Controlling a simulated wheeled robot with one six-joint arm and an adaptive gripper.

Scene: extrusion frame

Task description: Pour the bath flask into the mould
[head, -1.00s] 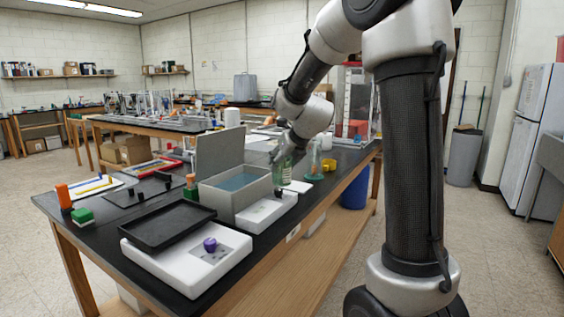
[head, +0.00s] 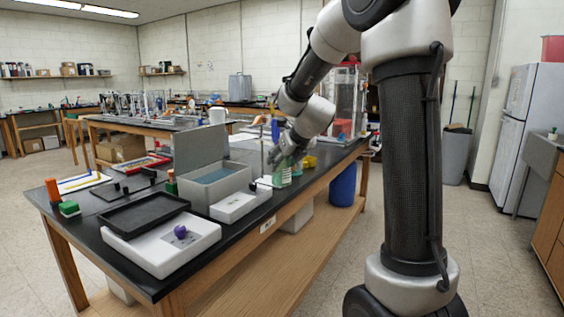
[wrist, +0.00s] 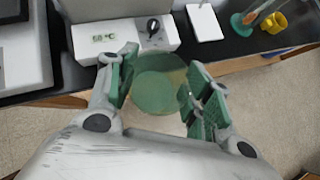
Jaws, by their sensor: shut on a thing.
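A clear, green-tinted flask (wrist: 158,84) is between the fingers of my gripper (wrist: 158,82) in the wrist view, and the gripper is shut on it. In the head view the flask (head: 282,174) hangs below my gripper (head: 285,157), near the table's front edge and right of the grey water bath (head: 213,195). The wrist view shows floor around and below the flask. The bath holds bluish water and has its grey lid raised behind it. A shallow black tray (head: 145,213) lies left of the bath; I cannot tell whether it is the mould.
A white pad (wrist: 205,22) and a yellow cup (wrist: 275,22) lie further right. The floor before the table is clear.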

